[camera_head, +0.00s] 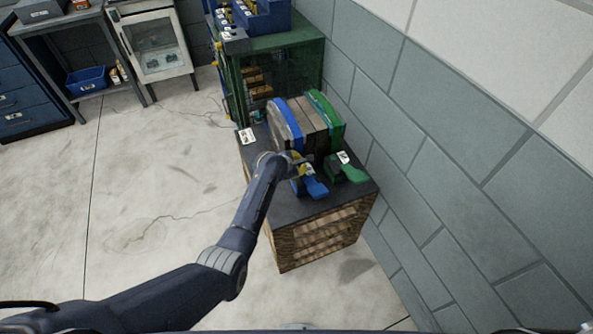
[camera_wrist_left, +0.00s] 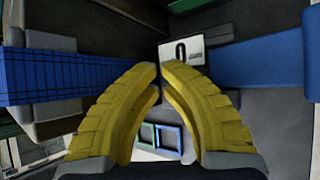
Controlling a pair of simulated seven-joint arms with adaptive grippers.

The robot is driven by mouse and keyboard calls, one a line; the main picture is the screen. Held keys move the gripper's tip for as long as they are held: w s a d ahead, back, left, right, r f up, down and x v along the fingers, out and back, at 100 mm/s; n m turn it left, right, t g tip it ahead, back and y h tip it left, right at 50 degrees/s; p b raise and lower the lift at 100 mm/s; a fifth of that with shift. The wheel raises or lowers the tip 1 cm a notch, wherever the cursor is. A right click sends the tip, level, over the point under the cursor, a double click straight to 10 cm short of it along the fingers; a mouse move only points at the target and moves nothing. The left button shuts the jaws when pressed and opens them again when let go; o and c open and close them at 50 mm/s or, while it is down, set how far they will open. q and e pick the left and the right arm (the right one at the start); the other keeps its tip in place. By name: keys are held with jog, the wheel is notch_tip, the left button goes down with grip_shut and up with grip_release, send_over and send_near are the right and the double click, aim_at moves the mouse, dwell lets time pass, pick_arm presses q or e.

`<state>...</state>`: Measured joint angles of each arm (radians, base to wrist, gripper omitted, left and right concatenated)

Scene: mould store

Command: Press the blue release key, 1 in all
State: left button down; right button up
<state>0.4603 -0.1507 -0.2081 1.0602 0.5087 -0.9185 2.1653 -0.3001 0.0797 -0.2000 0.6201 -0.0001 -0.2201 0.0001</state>
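In the left wrist view the blue key (camera_wrist_left: 262,62) lies at the right, beside a white label (camera_wrist_left: 182,51). My left gripper (camera_head: 299,158) is over the base of the blue key, partly hiding it. Its yellow fingers (camera_wrist_left: 159,68) curve together with their tips almost meeting and nothing between them. I cannot tell whether they touch the key. My right gripper is not in view.
A green key (camera_head: 349,171) sits just right of the blue one. Behind them stands the block with a blue band (camera_head: 287,123) and a green band (camera_head: 326,117). A block wall (camera_head: 440,150) rises close on the right. Open floor (camera_head: 160,200) lies to the left.

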pick_arm(q)
jog(key=shift+r, duration=0.85)
jog(key=shift+r, duration=0.1)
notch_tip(320, 180, up, 5)
jog(key=shift+f, duration=0.1)
dwell(0.5)
jog(key=shift+d, duration=0.15)
dwell(0.6)
